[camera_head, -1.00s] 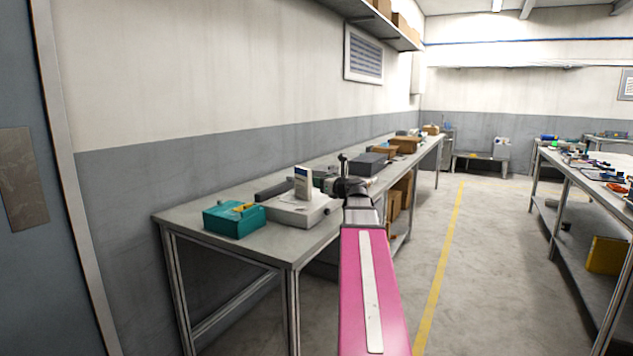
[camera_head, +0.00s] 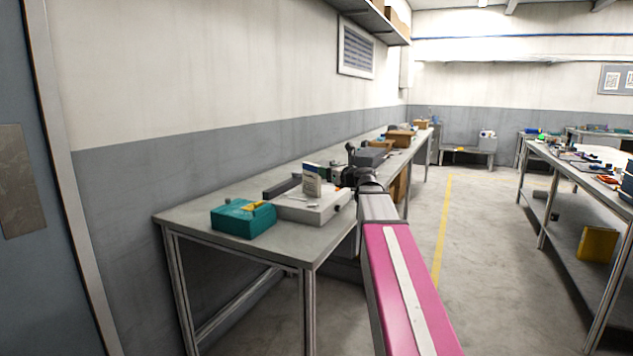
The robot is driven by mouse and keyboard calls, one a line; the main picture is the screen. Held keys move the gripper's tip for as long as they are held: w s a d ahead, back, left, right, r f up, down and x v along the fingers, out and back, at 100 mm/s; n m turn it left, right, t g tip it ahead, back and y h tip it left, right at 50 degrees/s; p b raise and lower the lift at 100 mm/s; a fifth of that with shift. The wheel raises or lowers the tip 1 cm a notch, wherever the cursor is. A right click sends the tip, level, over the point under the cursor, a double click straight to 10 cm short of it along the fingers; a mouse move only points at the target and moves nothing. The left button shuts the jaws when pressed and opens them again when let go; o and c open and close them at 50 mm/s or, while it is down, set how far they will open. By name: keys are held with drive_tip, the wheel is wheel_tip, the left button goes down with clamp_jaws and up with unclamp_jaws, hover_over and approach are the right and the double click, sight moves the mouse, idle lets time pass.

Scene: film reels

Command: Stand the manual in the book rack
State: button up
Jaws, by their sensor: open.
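A small upright white block with a dark blue side (camera_head: 312,180) stands on or just behind a low light-grey unit (camera_head: 305,208) on the left bench. It may be the manual, but it is too small to tell. I cannot make out a book rack for certain; a dark grey low piece (camera_head: 281,187) lies behind the unit. My pink arm reaches over the bench's front edge. My gripper (camera_head: 342,174) is small and dark at its end, just right of the upright block. It is open, and I see nothing held in it.
A teal box (camera_head: 243,219) with a yellow item in it sits at the near end of the bench (camera_head: 190,215). A dark grey box (camera_head: 370,157) and brown cartons (camera_head: 398,138) stand farther along. Another cluttered bench (camera_head: 570,160) is on the right, with clear floor between.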

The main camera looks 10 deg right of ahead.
sight(313, 166)
drive_tip(key=x, duration=0.8)
drive_tip(key=shift+w+a+r, duration=0.1)
drive_tip(key=shift+w+r, duration=0.05)
drive_tip(key=shift+w, duration=0.25)
clamp_jaws()
